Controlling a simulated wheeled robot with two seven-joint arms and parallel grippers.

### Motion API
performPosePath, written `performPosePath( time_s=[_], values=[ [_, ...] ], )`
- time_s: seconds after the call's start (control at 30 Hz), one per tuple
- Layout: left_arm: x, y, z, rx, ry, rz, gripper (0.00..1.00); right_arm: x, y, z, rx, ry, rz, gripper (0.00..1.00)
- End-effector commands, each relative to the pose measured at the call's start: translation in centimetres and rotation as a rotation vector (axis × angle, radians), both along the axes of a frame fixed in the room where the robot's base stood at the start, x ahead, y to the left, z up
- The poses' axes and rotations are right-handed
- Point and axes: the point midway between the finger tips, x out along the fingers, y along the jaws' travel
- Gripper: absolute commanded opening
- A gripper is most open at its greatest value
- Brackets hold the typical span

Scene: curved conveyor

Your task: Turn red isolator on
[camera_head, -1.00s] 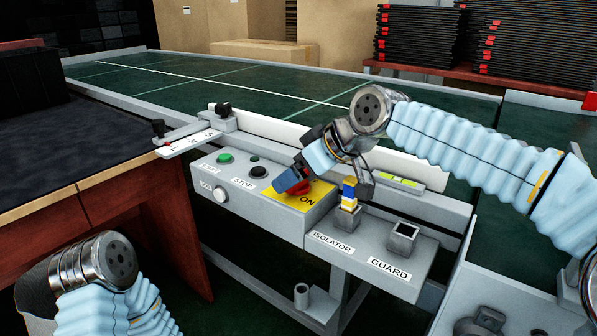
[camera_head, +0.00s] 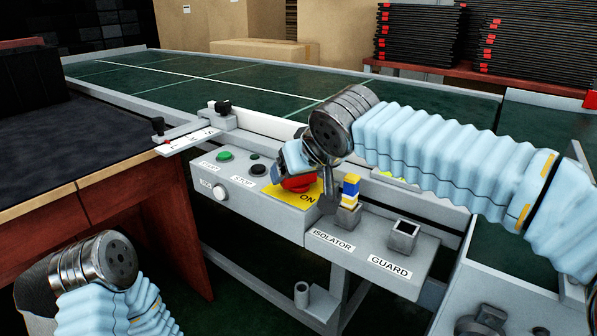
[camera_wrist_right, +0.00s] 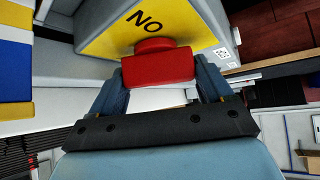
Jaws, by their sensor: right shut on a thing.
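The red isolator (camera_head: 298,184) is a red knob on a yellow plate (camera_head: 317,198) marked ON, on top of the grey control box. My right gripper (camera_head: 292,172) is at the knob, and its wrist partly covers it in the head view. In the right wrist view the isolator's red handle (camera_wrist_right: 158,69) sits between the two blue fingers of my right gripper (camera_wrist_right: 160,80), which is shut on it. The plate shows upside down there. My left arm is at the lower left of the head view; its gripper does not show.
A blue, yellow and white block (camera_head: 350,190) stands in the ISOLATOR holder, close to my right gripper. The GUARD holder (camera_head: 403,236) looks empty. A green button (camera_head: 224,156), a dark button (camera_head: 257,170) and a white knob (camera_head: 220,193) are left of the isolator. The green conveyor lies behind.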

Motion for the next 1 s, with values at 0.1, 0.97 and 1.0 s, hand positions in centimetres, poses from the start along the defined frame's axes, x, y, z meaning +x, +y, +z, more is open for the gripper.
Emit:
performPosePath(
  time_s=[0.1, 0.97, 1.0],
  values=[
    [0.0, -0.1, -0.7, -0.001, 0.001, 0.0, 0.87, -0.1, 0.2, -0.1, -0.002, -0.003, -0.104, 0.49],
    [0.0, 0.0, 0.0, -0.001, 0.001, 0.0, 0.87, 0.0, 0.1, 0.3, 0.001, 0.0, -0.88, 0.49],
    [0.0, 0.0, 0.2, 0.0, 0.001, 0.0, 0.87, 0.0, 0.1, 0.2, 0.001, 0.0, -0.905, 0.49]
  ],
)
